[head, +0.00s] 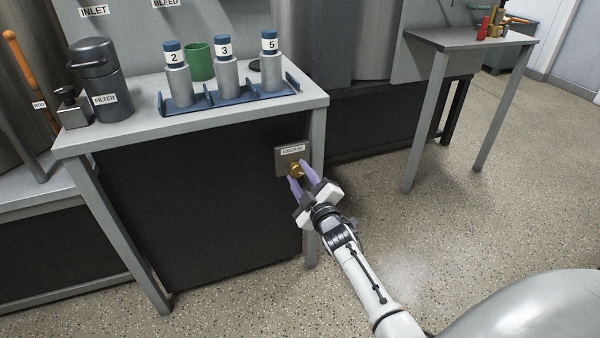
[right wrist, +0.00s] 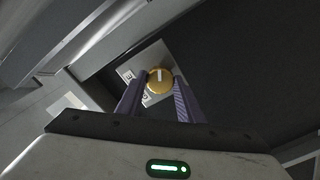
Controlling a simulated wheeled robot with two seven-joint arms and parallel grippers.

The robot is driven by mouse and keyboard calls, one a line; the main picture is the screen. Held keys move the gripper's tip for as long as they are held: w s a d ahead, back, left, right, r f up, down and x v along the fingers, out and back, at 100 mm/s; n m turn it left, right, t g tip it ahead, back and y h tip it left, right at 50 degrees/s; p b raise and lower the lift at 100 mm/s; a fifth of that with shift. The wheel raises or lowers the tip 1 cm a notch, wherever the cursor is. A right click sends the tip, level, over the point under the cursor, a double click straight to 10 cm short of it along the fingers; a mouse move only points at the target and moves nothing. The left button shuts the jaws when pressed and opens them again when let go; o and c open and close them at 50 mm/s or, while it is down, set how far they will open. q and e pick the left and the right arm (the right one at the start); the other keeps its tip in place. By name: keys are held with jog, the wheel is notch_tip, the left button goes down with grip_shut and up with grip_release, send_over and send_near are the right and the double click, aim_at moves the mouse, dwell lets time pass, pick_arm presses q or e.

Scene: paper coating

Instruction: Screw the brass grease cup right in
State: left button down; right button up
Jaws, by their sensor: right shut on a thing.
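The brass grease cup (head: 297,170) sits on a small grey plate (head: 284,156) labelled GREASE, on the dark front of the bench near its right leg. In the right wrist view the cup (right wrist: 160,77) is a round brass knob with a pale mark on its face. My right gripper (head: 303,175) is at the cup, its purple fingers on either side of it and shut on it. The wrist view shows the fingertips (right wrist: 160,85) flanking the cup. The thread behind the cup is hidden. My left gripper is not in view.
On the bench (head: 130,133) stand a blue rack (head: 210,103) with numbered bottles, a green cup (head: 200,62) and a dark FILTER canister (head: 98,75). A side table (head: 450,40) stands at the right. The speckled floor between is clear.

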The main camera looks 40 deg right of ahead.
jog(key=shift+m+p, duration=0.3)
jog(key=shift+m, duration=0.7)
jog(key=shift+m+p, duration=0.35)
jog(key=shift+m, duration=1.45)
jog(key=shift+m+p, duration=0.5)
jog(key=shift+m, duration=0.4)
jog(key=m, duration=0.3)
jog(key=shift+p, duration=0.3)
jog(key=shift+m, duration=0.7)
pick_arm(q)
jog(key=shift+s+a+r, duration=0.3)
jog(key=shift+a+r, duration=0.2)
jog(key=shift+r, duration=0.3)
pick_arm(e)
jog(key=shift+m, duration=0.3)
